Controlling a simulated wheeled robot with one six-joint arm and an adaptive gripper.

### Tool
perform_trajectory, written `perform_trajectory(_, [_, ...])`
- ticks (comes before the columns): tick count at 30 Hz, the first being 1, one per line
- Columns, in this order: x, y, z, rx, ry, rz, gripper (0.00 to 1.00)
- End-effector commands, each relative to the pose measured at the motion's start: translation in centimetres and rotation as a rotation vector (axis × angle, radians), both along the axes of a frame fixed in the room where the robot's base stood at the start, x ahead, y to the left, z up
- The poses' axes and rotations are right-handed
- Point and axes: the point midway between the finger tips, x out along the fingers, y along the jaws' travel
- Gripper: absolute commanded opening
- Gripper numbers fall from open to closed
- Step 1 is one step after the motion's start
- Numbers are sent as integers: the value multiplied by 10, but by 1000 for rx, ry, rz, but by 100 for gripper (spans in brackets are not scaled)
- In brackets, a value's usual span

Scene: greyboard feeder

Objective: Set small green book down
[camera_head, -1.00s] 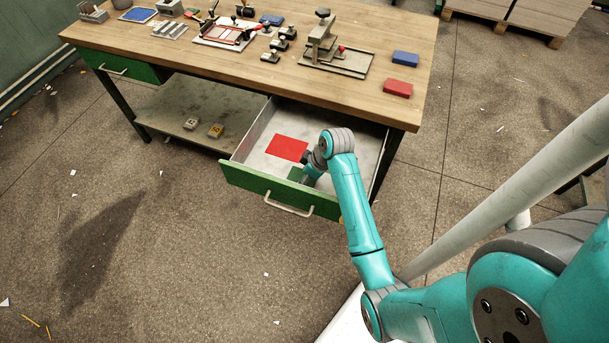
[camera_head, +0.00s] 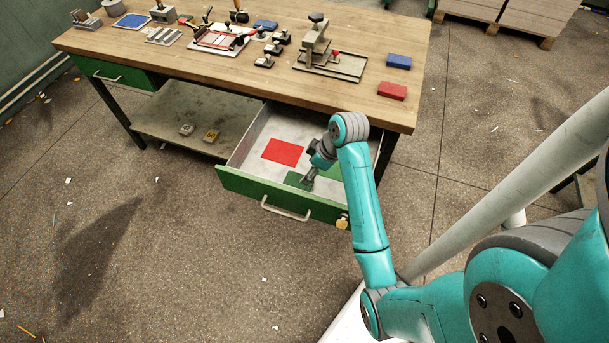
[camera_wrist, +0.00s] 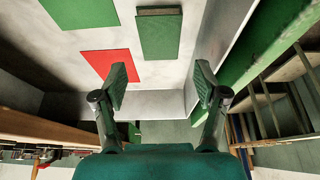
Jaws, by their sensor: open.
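The small green book (camera_wrist: 158,36) lies flat inside the open drawer, with its thick edge showing in the wrist view. In the head view, it is the green patch (camera_head: 297,180) just behind the drawer front, partly covered by my gripper. My gripper (camera_wrist: 162,88) is open and empty, its two fingers spread wide and apart from the book. In the head view, my gripper (camera_head: 309,180) is over the drawer. A flat red patch (camera_head: 282,151) lies on the drawer floor near the book. Another flat green patch (camera_wrist: 80,12) lies farther along the floor.
The drawer's green front (camera_head: 240,188) and pale side walls stand around the gripper. The workbench top (camera_head: 350,97) above carries a blue book (camera_head: 399,61), a red book (camera_head: 392,91) and several tools. A yellow tag (camera_head: 342,221) shows at the drawer's right front corner.

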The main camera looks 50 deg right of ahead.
Motion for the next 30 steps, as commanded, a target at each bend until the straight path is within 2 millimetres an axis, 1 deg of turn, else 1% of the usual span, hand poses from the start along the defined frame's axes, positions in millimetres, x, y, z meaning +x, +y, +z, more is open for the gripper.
perform_trajectory(1, [-3, -2, 8, -2, -3, -2, 72])
perform_trajectory(3, [-6, -3, 17, -2, -3, -1, 72])
perform_trajectory(6, [-10, -4, 26, 0, -2, 0, 72])
perform_trajectory(9, [-12, -4, 31, 0, 0, 0, 72])
perform_trajectory(30, [-13, -4, 33, 1, 0, -1, 72])
